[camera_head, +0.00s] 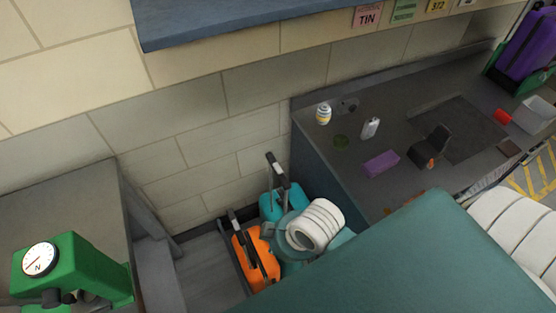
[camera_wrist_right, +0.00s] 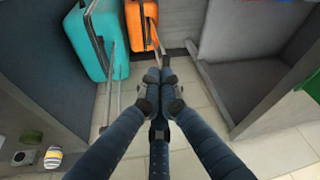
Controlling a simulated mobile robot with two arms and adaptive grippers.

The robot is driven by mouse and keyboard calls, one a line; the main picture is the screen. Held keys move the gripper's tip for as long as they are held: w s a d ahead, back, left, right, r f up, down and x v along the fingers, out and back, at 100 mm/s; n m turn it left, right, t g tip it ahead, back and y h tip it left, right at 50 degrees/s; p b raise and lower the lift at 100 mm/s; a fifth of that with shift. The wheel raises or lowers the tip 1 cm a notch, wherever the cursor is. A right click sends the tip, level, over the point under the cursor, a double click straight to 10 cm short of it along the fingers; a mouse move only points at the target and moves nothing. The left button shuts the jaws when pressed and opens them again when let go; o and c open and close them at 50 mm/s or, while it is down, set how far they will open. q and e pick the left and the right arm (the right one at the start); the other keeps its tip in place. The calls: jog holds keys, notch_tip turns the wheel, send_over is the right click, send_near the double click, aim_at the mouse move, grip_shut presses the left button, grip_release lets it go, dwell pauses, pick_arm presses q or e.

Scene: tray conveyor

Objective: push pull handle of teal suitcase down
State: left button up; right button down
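The teal suitcase (camera_head: 270,206) stands on the floor between the wall and the dark counter, partly hidden behind my white ringed arm. Its raised pull handle (camera_head: 278,172) has a dark grip and leans up and left. In the right wrist view the teal suitcase (camera_wrist_right: 87,42) is at upper left, and its thin grey handle rods (camera_wrist_right: 109,92) run down the picture. My right gripper (camera_wrist_right: 159,80) has its dark fingertips together, right of these rods and apart from them, with nothing seen between them. In the head view my arm hides this gripper. My left gripper is in neither view.
An orange suitcase (camera_head: 257,268) stands close beside the teal one; it also shows in the wrist view (camera_wrist_right: 140,24). The counter (camera_head: 390,110) holds a purple box (camera_head: 381,163) and a small bottle (camera_head: 370,127). A green scale (camera_head: 82,268) stands at left.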

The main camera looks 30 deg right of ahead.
jog(key=w+a+r+n+y, duration=0.1)
jog(key=w+a+r+n, duration=0.1)
jog(key=w+a+n, duration=0.45)
jog(key=n+g+h, duration=0.4)
jog(key=n, duration=0.2)
send_near(278, 167)
jog(key=shift+s+r, duration=0.2)
jog(key=shift+r, duration=0.15)
jog(key=shift+f, duration=0.15)
jog(key=f+b, duration=0.4)
jog(key=b, duration=0.1)
jog(key=f+b, duration=0.2)
jog(key=b, duration=0.1)
jog(key=shift+d+f, duration=0.35)
jog(key=shift+f, duration=0.05)
